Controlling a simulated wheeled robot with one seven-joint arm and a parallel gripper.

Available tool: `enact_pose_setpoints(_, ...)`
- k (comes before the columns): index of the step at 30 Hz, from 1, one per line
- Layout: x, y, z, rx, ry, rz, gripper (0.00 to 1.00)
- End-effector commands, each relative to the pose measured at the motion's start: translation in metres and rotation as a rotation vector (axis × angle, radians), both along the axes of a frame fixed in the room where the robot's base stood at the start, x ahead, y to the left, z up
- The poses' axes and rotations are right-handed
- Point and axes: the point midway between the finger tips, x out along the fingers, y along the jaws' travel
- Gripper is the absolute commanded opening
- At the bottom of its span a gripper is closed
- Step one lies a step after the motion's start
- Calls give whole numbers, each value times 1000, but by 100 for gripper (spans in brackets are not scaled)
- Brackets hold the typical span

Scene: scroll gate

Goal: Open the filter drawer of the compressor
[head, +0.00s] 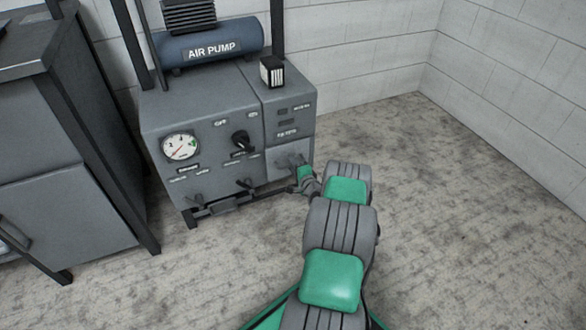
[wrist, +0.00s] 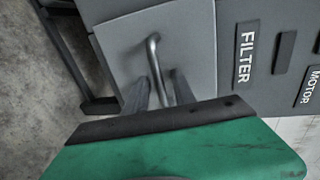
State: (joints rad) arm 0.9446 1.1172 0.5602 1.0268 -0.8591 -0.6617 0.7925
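The compressor (head: 205,115) is a grey cabinet with a blue air pump tank on top. Its filter drawer (head: 297,150) is the lighter grey front at the lower right; it looks closed. In the wrist view the drawer front (wrist: 185,42) lies beside a FILTER label (wrist: 245,58). A bent metal bar handle (wrist: 153,55) stands out from it. My gripper (wrist: 158,93) is at the handle, with two grey fingers apart and the bar's near end between them. I cannot see finger contact. In the head view my arm largely hides the handle.
The cabinet front has a round gauge (head: 180,147) and a black knob (head: 240,140). A small black-and-white box (head: 272,71) stands on top. A dark grey cabinet (head: 65,150) is at the left. The floor (head: 430,200) to the right is clear.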

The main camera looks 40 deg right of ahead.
Motion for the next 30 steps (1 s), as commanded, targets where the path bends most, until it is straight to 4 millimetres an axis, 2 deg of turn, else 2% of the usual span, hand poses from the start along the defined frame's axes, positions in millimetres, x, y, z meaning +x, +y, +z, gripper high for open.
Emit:
enact_pose_setpoints(7, 1, 0, 0, 0, 1, 1, 30)
enact_pose_setpoints(18, 1, 0, 0, 0, 1, 1, 0)
enact_pose_setpoints(30, 1, 0, 0, 0, 1, 1, 0)
